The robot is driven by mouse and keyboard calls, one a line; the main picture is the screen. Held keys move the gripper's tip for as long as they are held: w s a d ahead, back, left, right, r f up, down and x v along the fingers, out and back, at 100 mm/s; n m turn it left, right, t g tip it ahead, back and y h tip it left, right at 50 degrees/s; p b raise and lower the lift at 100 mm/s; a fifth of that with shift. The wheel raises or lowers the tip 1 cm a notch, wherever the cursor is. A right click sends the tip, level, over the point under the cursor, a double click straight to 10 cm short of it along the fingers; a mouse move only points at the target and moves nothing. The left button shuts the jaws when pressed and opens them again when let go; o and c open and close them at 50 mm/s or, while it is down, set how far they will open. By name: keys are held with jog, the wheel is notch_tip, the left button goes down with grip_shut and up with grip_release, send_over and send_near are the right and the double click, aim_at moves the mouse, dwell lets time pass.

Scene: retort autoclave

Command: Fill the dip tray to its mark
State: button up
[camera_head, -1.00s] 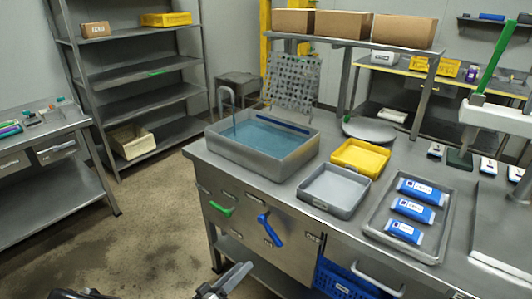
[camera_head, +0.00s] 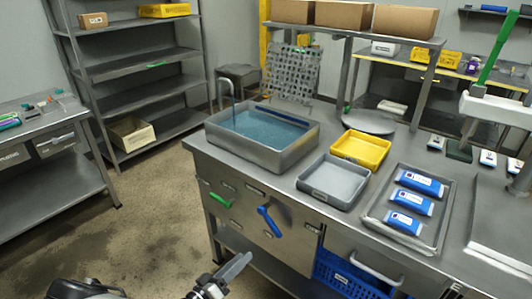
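The dip tray appears to be the large steel basin (camera_head: 285,165) at the left end of the steel counter. It holds rippled blue liquid (camera_head: 262,129) below its rim. A curved spout (camera_head: 226,82) stands at its back left corner, with a thin blue stream under it. A dark blue line shows along the inner back wall. A green handle (camera_head: 221,201) and a blue lever (camera_head: 269,220) are on the counter's front panel. The blue lever slants down to the right. My gripper (camera_head: 236,267) is low in front of the panel, apart from both handles; its opening is unclear.
A grey tray (camera_head: 317,192), a yellow tray (camera_head: 360,149) and a steel tray (camera_head: 372,217) with blue packs (camera_head: 405,222) stand right of the basin. A blue crate (camera_head: 345,278) is under the counter. The floor (camera_head: 155,225) at left is clear.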

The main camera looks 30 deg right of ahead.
jog(key=n, duration=0.6)
jog(key=n+b, duration=0.3)
jog(key=n, duration=2.7)
send_near(272, 229)
jog(key=x, duration=0.8)
grip_shut()
